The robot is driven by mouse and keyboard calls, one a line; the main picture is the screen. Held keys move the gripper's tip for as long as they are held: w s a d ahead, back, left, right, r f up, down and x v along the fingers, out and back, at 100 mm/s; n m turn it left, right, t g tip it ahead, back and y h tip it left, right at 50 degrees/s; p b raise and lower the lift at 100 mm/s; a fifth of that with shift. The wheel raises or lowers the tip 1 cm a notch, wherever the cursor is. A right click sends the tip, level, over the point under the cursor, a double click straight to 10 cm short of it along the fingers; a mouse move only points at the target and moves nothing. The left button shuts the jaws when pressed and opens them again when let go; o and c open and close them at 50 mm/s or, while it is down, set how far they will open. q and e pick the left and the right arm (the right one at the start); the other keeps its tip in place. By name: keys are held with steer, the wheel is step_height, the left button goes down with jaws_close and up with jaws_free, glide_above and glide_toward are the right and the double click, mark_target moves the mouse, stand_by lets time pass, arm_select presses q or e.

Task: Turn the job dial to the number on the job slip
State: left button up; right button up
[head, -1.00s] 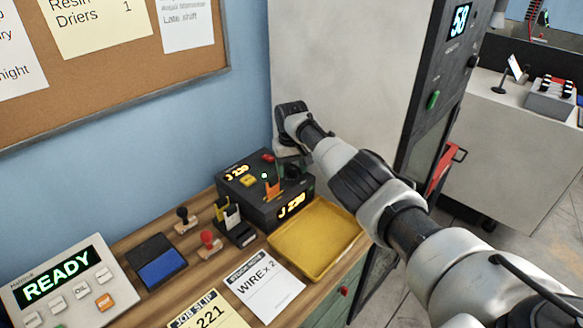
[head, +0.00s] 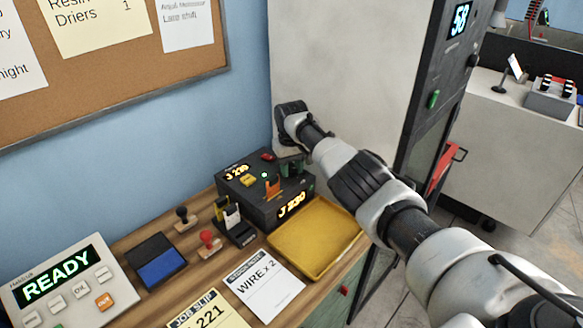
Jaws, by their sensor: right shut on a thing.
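The black job unit (head: 240,196) stands on the wooden bench against the blue wall. Its front display (head: 296,206) glows orange and seems to read J 230. A second orange display on its top (head: 237,173) is too small to read surely. The job slip (head: 210,312), cut off by the lower edge, shows 221. My right gripper (head: 292,166) reaches down behind my forearm to the back right of the unit's top. It is shut on what appears to be the dark job dial, which is mostly hidden. My left gripper is out of view.
An orange lever (head: 271,188) stands on the unit near my fingers. A yellow tray (head: 312,240) lies in front. Stamps (head: 208,243), a blue ink pad (head: 160,264), a stock note (head: 264,286) and a READY panel (head: 66,284) fill the bench. A grey cabinet (head: 345,70) stands behind.

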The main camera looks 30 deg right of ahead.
mark_target(291, 168)
steer(key=shift+n, duration=2.2)
steer(key=o, duration=0.9)
step_height(291, 168, up, 11)
steer(key=shift+f+b, duration=0.1)
steer(key=shift+b, duration=0.8)
